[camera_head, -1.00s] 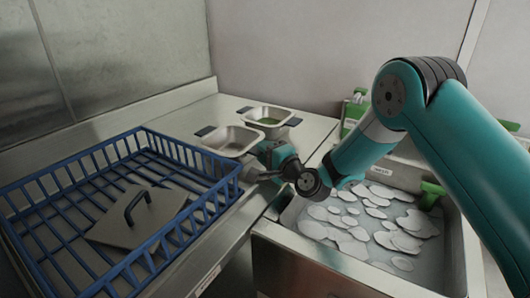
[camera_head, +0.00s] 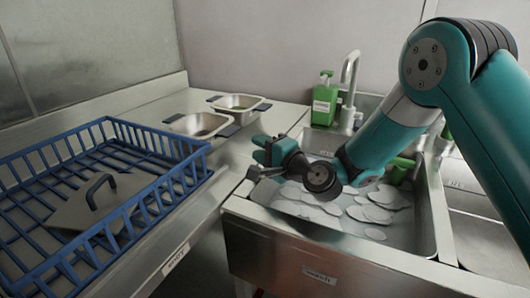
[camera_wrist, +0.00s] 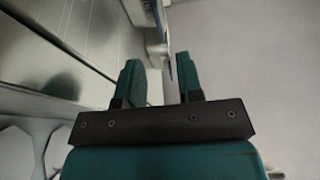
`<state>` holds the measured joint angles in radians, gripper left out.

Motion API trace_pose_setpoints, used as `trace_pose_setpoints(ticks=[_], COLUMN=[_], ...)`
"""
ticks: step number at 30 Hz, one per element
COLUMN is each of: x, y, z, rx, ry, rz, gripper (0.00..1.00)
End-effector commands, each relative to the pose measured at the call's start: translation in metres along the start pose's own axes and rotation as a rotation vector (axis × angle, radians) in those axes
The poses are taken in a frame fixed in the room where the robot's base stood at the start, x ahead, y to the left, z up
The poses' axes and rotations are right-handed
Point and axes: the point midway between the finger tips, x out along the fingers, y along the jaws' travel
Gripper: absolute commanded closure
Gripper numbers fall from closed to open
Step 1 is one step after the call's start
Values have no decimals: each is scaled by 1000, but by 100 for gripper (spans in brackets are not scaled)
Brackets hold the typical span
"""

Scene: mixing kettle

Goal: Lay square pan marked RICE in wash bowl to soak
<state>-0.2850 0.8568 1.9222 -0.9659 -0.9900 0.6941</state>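Two square metal pans with dark handles stand on the counter at the back left in the head view: a nearer one (camera_head: 198,126) and a farther one (camera_head: 239,102). No RICE marking can be read on either. The wash bowl (camera_head: 432,222) is the steel sink basin, with white foam-like patches on its surface. My gripper (camera_head: 262,156) is over the gap between counter and basin, right of the pans and apart from them. In the wrist view its teal fingers (camera_wrist: 160,85) stand apart with nothing clearly held; a grey edge beyond them cannot be identified.
A blue wire rack (camera_head: 190,172) on the left holds a grey lid (camera_head: 98,207) with a dark handle. A green soap bottle (camera_head: 325,100) and a tap (camera_head: 349,85) stand behind the basin. Bare counter (camera_head: 275,118) lies right of the pans.

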Motion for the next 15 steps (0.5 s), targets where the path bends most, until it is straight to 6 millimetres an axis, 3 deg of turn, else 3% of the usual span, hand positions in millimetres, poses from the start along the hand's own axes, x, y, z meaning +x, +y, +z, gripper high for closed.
trace_pose_setpoints(ticks=[10, 13, 15], x=[-7, -18, -36], y=[-9, -28, -44], z=[6, 23, 41], rx=[-33, -140, -262], ry=[-31, -118, -214], rz=[16, 77, 149], gripper=[66, 66, 66])
